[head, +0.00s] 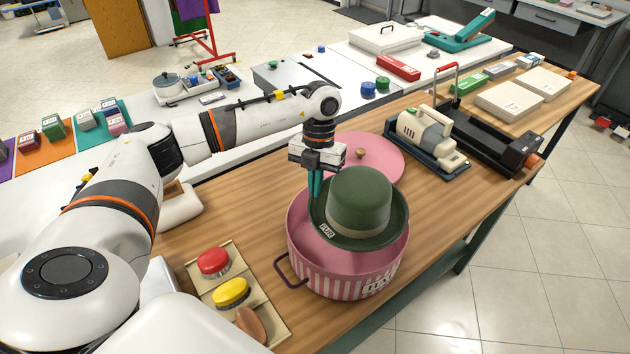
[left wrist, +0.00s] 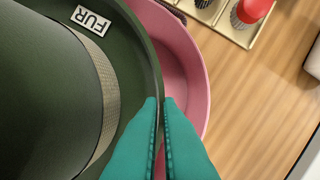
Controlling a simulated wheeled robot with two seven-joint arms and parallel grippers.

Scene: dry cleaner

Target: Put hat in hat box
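A dark green hat (head: 359,200) with a tan band and a "FUR" label is tilted over the mouth of the open pink striped hat box (head: 340,279). My left gripper (head: 316,184) is at the hat's far left brim. In the left wrist view, its teal fingers (left wrist: 164,125) are close together with the brim of the hat (left wrist: 50,100) between them. The pink box wall (left wrist: 190,60) shows below the brim. Whether the hat touches the box is unclear. The pink round lid (head: 372,153) with a knob lies on the table behind the box. My right gripper is not in view.
A tray (head: 250,290) with red and yellow knobbed objects stands left of the box. A cream handheld device (head: 432,136) and a black machine (head: 498,139) stand to the right. Bare wooden tabletop (head: 450,205) lies right of the box.

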